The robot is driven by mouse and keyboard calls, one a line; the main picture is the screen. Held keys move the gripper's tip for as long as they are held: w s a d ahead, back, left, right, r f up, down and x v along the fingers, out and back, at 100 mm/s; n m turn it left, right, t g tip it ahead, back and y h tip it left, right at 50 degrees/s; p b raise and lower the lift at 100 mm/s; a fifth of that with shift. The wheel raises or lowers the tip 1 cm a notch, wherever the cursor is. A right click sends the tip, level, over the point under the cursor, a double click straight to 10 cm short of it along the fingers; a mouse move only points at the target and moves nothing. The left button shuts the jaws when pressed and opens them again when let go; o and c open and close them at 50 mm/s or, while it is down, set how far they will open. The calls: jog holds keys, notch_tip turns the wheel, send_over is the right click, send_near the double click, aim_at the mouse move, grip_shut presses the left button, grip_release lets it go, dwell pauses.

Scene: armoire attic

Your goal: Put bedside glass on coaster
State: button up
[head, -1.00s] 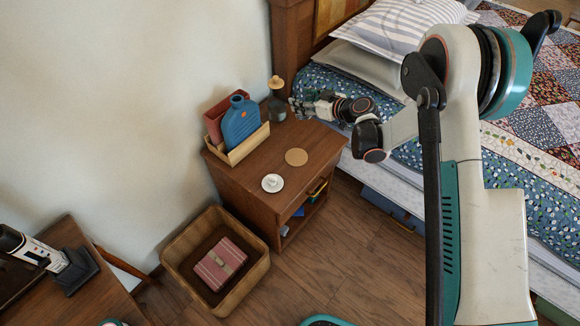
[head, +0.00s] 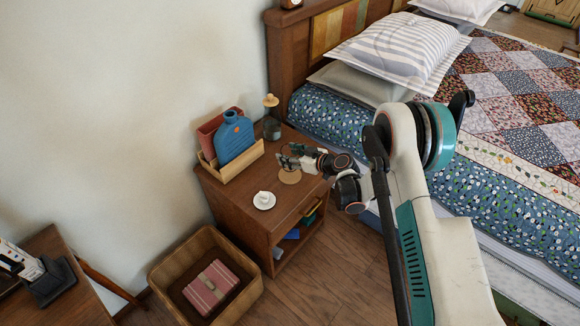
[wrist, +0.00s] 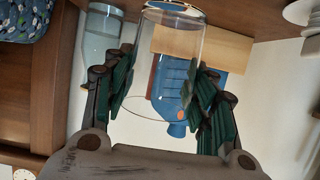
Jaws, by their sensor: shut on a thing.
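My gripper (head: 288,161) is over the bedside table, above and slightly left of the round tan coaster (head: 290,177) in the head view. In the wrist view my gripper (wrist: 160,92) is shut on the clear bedside glass (wrist: 165,50), with dark green finger pads on both sides. The table shows at the top of that view, and the glass's thick base points toward it. The glass is hard to make out in the head view. I cannot tell whether its base touches the coaster. The coaster is not clear in the wrist view.
On the bedside table (head: 225,190) stand a wooden holder (head: 238,162) with a blue bottle (head: 235,135), a dark stoppered carafe (head: 271,128) and a white saucer (head: 264,200) with a small item. A bin (head: 165,270) stands on the floor. The bed (head: 430,190) is right.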

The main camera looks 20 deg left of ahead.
jog(key=shift+f+b, duration=0.8)
jog(key=shift+f, duration=1.55)
jog(key=shift+r, duration=0.1)
jog(key=o, duration=1.2)
jog(key=shift+c, duration=0.2)
